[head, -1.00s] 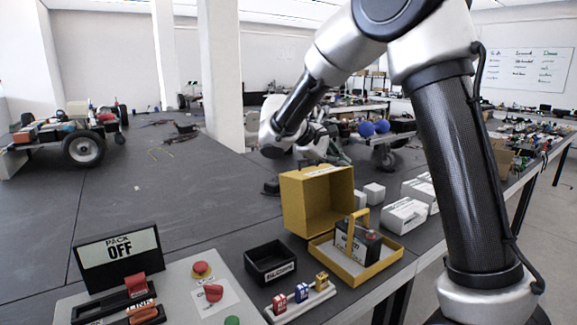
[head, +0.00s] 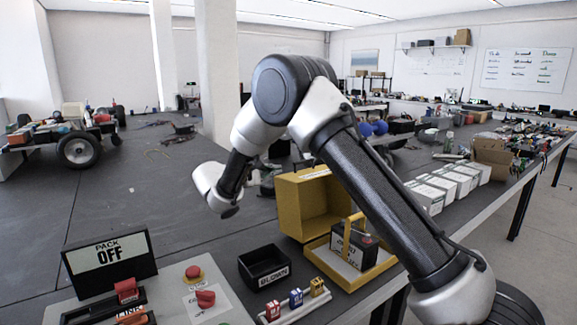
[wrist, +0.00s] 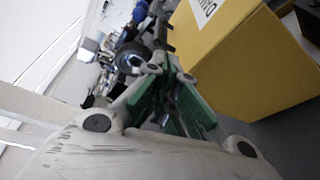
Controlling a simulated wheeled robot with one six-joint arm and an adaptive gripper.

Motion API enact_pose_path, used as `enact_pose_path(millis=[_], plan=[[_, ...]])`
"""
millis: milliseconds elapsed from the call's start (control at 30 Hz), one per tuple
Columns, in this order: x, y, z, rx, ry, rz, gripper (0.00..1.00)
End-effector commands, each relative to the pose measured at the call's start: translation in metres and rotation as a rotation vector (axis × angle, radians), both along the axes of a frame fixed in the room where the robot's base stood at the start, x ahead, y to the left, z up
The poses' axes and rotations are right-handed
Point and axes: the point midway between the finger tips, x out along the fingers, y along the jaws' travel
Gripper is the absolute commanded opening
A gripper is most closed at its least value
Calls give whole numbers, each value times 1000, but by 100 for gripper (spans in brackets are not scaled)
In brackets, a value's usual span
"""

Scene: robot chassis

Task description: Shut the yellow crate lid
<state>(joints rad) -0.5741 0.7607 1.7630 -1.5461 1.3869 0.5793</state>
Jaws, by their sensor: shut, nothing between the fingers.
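The yellow crate's lid (head: 303,207) stands upright and open at the back edge of its low yellow base (head: 372,275). A dark battery (head: 350,246) with a yellow handle sits in the base. In the wrist view, the lid (wrist: 245,75) fills the upper right, with part of a white label showing. My gripper (wrist: 168,65), with green finger pads, is shut and empty, to the left of the lid in that view. In the head view my wrist is left of the lid, and the fingers are hard to make out. I cannot tell whether they touch the lid.
A black bin (head: 264,267), a rack of small coloured fuses (head: 296,299) and a panel with red buttons (head: 205,299) lie in front and left. White boxes (head: 430,194) stand to the right, behind my arm. The bench left of the crate is largely clear.

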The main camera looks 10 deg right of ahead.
Motion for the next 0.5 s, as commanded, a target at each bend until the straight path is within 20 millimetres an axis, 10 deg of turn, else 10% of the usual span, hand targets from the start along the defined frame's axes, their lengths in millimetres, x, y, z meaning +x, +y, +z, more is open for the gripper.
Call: enact_pose_path(millis=[167, 500], plan=[[12, 15, -4, -27, -38, 41, 0], [46, -28, -10, -26, -37, 38, 0]])
